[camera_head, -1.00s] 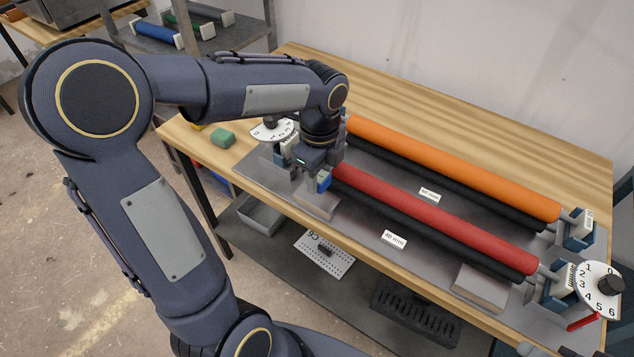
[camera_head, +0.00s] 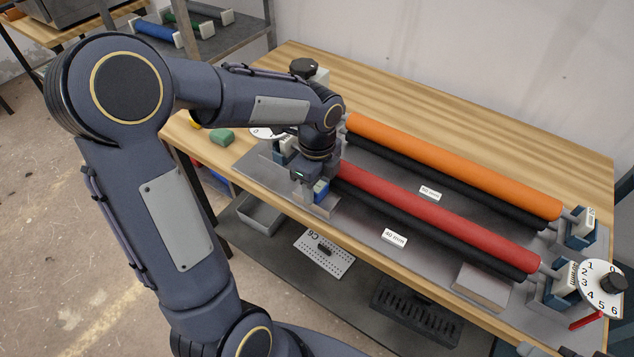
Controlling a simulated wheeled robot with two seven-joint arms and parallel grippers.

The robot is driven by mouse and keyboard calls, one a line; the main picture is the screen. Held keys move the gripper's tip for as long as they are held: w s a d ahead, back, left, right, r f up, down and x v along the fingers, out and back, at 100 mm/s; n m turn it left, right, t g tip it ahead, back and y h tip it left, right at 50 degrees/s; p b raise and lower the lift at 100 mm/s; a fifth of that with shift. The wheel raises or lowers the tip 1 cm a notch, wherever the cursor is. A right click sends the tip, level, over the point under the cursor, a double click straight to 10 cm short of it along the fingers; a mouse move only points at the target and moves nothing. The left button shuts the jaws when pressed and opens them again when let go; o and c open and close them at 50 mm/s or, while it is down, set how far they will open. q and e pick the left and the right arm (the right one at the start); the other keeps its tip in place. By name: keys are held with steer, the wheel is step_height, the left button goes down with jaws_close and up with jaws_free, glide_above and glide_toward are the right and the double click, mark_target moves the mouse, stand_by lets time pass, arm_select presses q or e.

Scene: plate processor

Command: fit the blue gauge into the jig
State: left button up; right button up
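My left gripper (camera_head: 309,182) points down at the left end of the red roller (camera_head: 435,215). A small blue piece (camera_head: 321,190) shows at its front side. I cannot tell whether this is the blue gauge or part of a roller support. The fingertips are hidden, so I cannot tell whether the gripper is open or shut. No other piece can be made out as the blue gauge. The jig cannot be picked out with certainty. My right gripper is not in view.
An orange roller (camera_head: 450,165) lies behind the red one. Blue supports (camera_head: 581,236) and a numbered dial (camera_head: 601,290) stand at the right. A green block (camera_head: 221,136) lies at the table's left. The wooden tabletop (camera_head: 430,100) behind the rollers is clear.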

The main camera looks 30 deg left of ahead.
mark_target(317, 185)
arm_select(q)
steer(key=shift+r, duration=0.1)
step_height(317, 185, up, 12)
steer(key=p, duration=0.2)
steer(key=s+d+f+n+t+h, duration=0.1)
steer(key=s+d+n+t+h, duration=0.1)
steer(key=s+n, duration=0.6)
steer(key=s+d+f+n+t+h, duration=0.1)
steer(key=s+d+f+n+t, duration=0.1)
steer(key=s+n, duration=0.7)
steer(key=n+t, duration=0.1)
steer(key=n, duration=0.2)
steer(key=shift+f+n+t+h, duration=0.3)
steer(key=shift+n+h, duration=0.1)
steer(key=shift+d, duration=0.1)
